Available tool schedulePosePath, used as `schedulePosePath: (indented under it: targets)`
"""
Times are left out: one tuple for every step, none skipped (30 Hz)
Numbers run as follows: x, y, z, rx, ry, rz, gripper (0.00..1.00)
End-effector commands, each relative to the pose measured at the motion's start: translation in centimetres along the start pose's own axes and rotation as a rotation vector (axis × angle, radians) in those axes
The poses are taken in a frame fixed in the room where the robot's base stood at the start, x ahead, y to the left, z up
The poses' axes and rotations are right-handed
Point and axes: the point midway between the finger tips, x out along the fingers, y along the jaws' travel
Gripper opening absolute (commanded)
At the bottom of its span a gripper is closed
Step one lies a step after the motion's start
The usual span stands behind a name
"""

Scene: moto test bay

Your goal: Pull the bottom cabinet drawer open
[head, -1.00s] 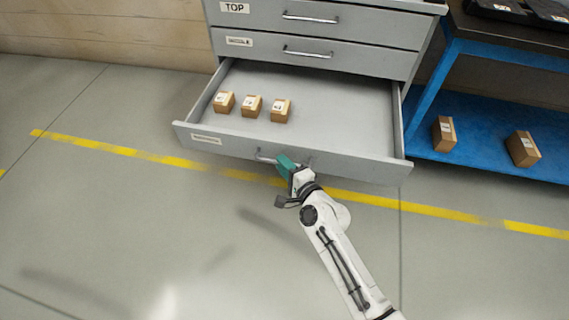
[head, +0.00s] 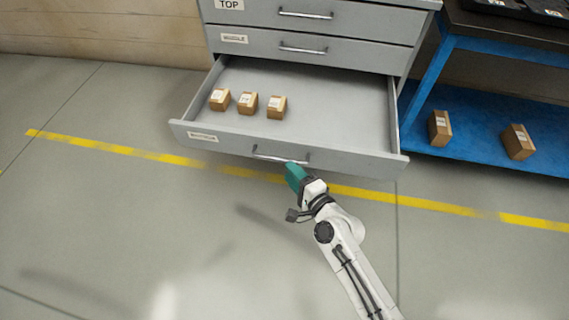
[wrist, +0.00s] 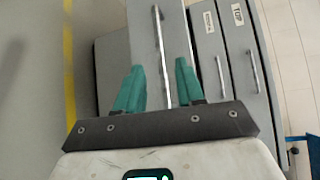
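The bottom drawer (head: 340,112) of the grey cabinet (head: 360,62) stands pulled well out, with several small brown boxes (head: 247,103) inside at its left. Its bar handle (head: 268,156) is on the front panel and also shows in the wrist view (wrist: 161,50). My gripper (head: 292,170) is just in front of the handle's right end. In the wrist view its two teal fingers (wrist: 157,82) are spread apart, with the handle bar in line between them and not clamped. Whether the fingertips still reach around the bar is hard to tell.
The middle drawer (head: 300,45) and top drawer (head: 330,15) are shut. A blue-framed bench (head: 455,128) with boxes on its lower shelf stands at the right. The floor in front, crossed by a yellow line (head: 110,148), is clear.

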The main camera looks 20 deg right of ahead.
Motion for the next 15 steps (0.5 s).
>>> schedulePosePath:
  targets:
    - [-1.1, 0.1, 0.0, 0.000, 0.001, 0.002, 0.38]
    - [-1.6, 0.1, 0.0, -0.001, 0.001, 0.001, 0.38]
    - [-2.2, 0.1, -0.1, -0.001, 0.001, 0.001, 0.38]
    - [-2.7, 0.0, 0.0, -0.001, 0.001, 0.001, 0.38]
    - [-3.1, 0.1, -0.1, -0.002, 0.001, 0.001, 0.38]
    - [-3.5, 0.1, -0.1, -0.002, 0.001, 0.000, 0.38]
    - [-3.8, 0.1, 0.0, -0.002, 0.001, 0.000, 0.38]
    - [-4.1, 0.1, 0.0, -0.001, 0.001, 0.001, 0.38]
    - [-4.4, 0.1, 0.0, -0.001, 0.001, 0.000, 0.38]
    - [-4.5, 0.0, 0.0, -0.001, 0.001, 0.000, 0.38]
    - [-4.6, 0.0, 0.0, -0.001, 0.000, -0.001, 0.38]
    - [-4.8, 0.0, 0.0, -0.001, 0.000, -0.001, 0.38]
    - [-4.8, 0.0, 0.0, -0.001, 0.000, 0.000, 0.38]
    - [-4.9, 0.0, 0.0, -0.001, 0.000, 0.000, 0.38]
    - [-4.9, 0.0, 0.0, -0.001, 0.000, 0.000, 0.38]
